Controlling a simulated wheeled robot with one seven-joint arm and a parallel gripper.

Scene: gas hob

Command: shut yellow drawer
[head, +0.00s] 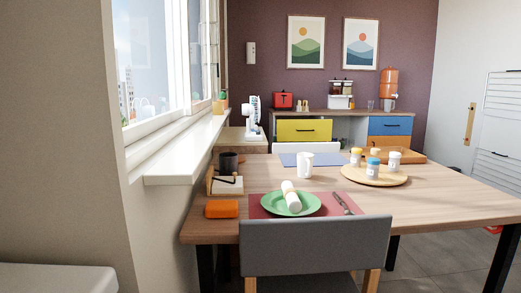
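The yellow drawer (304,130) is at the left of the wooden-topped sideboard (345,112) against the far purple wall. Its front has a dark handle. The front looks larger and reaches lower than the blue drawer (390,126) at the right, so it appears pulled out towards me; how far I cannot tell. A white chair back and the dining table hide what is below it. My gripper is not in view.
The dining table (440,190) stands between me and the sideboard, with a grey chair (315,245) at its near side. A window ledge (190,150) runs along the left. Grey floor (430,256) shows beneath the table at the right. A white fan (252,117) stands left of the drawer.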

